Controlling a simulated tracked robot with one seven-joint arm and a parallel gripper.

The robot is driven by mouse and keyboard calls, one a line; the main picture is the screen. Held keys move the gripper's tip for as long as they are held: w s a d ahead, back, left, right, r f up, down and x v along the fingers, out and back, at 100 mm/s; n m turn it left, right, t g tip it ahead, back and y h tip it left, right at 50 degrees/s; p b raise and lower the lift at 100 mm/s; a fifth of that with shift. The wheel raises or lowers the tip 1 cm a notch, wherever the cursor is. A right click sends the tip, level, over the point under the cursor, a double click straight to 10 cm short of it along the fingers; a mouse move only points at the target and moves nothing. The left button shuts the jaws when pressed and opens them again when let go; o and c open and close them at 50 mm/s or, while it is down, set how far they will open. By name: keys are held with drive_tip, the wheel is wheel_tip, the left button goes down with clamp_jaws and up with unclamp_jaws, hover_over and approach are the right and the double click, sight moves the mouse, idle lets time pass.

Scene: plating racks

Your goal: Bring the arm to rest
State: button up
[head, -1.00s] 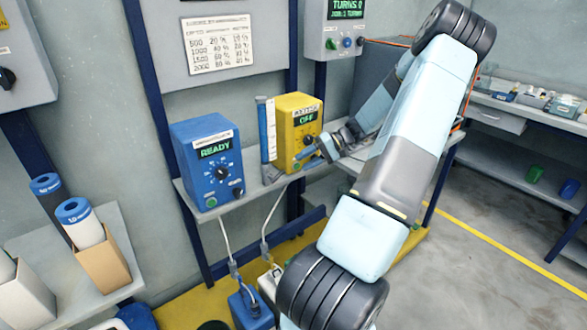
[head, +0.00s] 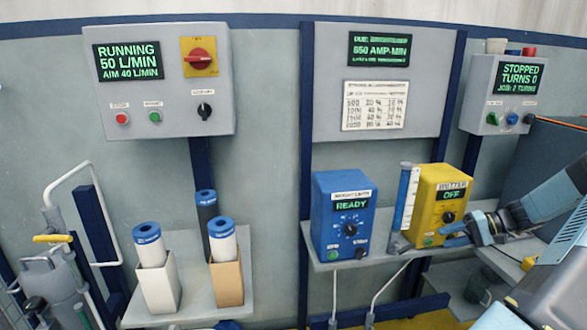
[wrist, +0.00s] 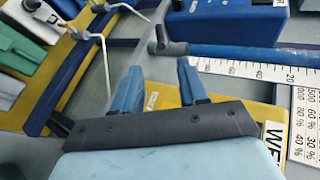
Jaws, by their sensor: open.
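My gripper (head: 446,236) is at the lower front of the yellow wetter box (head: 458,184), whose display reads OFF. Its blue fingers are apart and nothing shows between them. In the head view I cannot tell whether they touch the box. My arm comes in from the right edge, reaching left over the shelf. In the wrist view my gripper (wrist: 160,68) shows two spread fingers, with part of the yellow box (wrist: 268,115) beside and behind it. A printed scale (wrist: 262,75) lies to its right, and a blue-handled bar (wrist: 240,53) crosses above.
A blue box (head: 343,190) reading READY stands left on the same shelf (head: 345,262). A blue-and-white upright gauge (head: 405,195) stands close to the gripper. Wall panels read RUNNING (head: 155,95) and STOPPED (head: 512,90). Capped cylinders in holders stand on the left shelf (head: 192,305).

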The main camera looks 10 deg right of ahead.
drive_tip(key=s+a+r+n+g+h, duration=0.15)
drive_tip(key=a+r+h, duration=0.25)
drive_tip(key=a+r, duration=0.5)
drive_tip(key=s+a+r+n+g+h, duration=0.1)
drive_tip(key=s+a+r+g+h, duration=0.25)
drive_tip(key=a, duration=0.85)
drive_tip(key=s+a+r+n+t+h, duration=0.1)
drive_tip(key=s+a+r+t+h, duration=0.1)
drive_tip(key=s+a+r, duration=0.4)
drive_tip(key=s+a+r+n+t+h, duration=0.1)
drive_tip(key=s+a+r+t, duration=0.2)
drive_tip(key=s+a+r, duration=0.3)
drive_tip(key=s+r, duration=0.1)
drive_tip(key=s, duration=0.3)
drive_tip(key=shift+t+h, duration=0.35)
drive_tip(key=shift+t, duration=0.05)
